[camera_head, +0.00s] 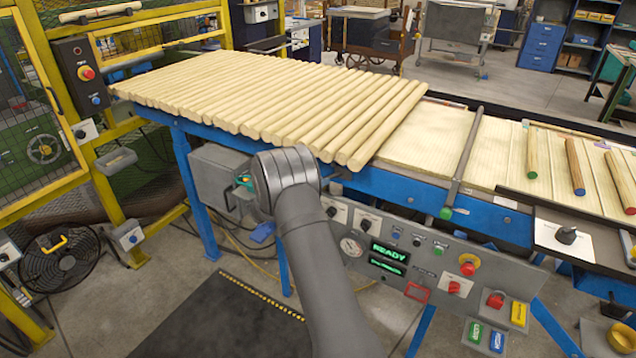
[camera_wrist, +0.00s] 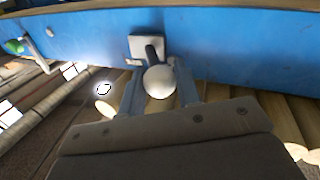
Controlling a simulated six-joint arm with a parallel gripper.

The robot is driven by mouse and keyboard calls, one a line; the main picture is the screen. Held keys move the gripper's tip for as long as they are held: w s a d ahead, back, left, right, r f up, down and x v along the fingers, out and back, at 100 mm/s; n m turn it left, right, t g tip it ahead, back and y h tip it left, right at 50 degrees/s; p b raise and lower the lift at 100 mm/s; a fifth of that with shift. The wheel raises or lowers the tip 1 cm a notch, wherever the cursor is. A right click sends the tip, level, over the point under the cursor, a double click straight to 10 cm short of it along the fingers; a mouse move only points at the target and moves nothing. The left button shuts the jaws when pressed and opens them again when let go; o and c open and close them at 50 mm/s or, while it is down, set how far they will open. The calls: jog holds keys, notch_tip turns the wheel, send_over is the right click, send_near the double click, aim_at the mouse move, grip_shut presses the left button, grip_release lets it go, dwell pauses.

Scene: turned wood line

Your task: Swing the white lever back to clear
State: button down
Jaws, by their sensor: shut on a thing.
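The white lever's round knob (camera_wrist: 159,83) sits on a short dark stem that rises from a pale square plate on the blue rail (camera_wrist: 230,45). My gripper (camera_wrist: 157,76) has one finger on each side of the knob and is shut on it. The stem runs from the plate toward my gripper in the wrist view. In the head view my own wrist and forearm hide the lever and the fingertips. No clear mark on the plate can be read.
Many pale wooden rods (camera_head: 270,95) lie side by side on the blue-framed conveyor just beyond my wrist. A grey control panel (camera_head: 420,268) with buttons and a lit READY display stands right of my arm. A yellow guard fence (camera_head: 103,165) stands left.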

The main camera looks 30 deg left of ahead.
jog(key=shift+a+r, duration=0.1)
jog(key=c, duration=1.1)
grip_release()
jog(key=shift+w, duration=0.1)
jog(key=v, duration=1.7)
jog(key=shift+s, duration=0.25)
jog(key=x, duration=1.7)
jog(key=shift+w, duration=0.25)
